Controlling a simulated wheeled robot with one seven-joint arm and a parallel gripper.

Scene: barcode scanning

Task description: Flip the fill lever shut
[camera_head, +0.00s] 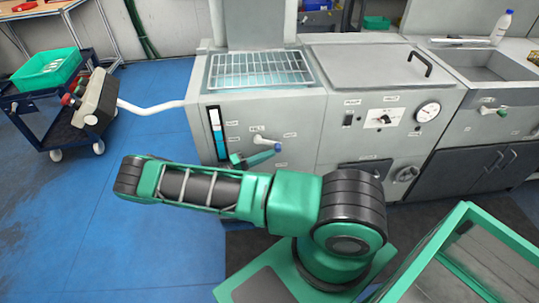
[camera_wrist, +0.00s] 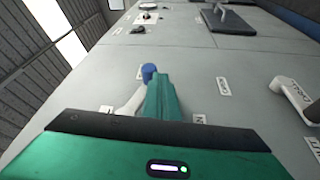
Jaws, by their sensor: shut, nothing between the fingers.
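The fill lever, white with a blue tip, is on the front panel of the grey machine (camera_head: 300,120). Its blue tip (camera_head: 278,148) points right in the head view, and the white lever arm (camera_head: 262,140) shows above my fingers. In the wrist view the blue tip (camera_wrist: 148,72) is just beyond my fingertips, and the white arm (camera_wrist: 131,103) runs along their left side. My gripper (camera_head: 268,155) is shut and empty, its green fingers (camera_wrist: 163,88) close beside the lever. I cannot tell whether they touch it. The lever's pivot is partly hidden in the wrist view.
Another white handle (camera_wrist: 292,90) sticks out of the panel at the right of the wrist view. A blue level gauge (camera_head: 217,135) is left of the lever. A wire rack (camera_head: 260,70) tops the machine.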

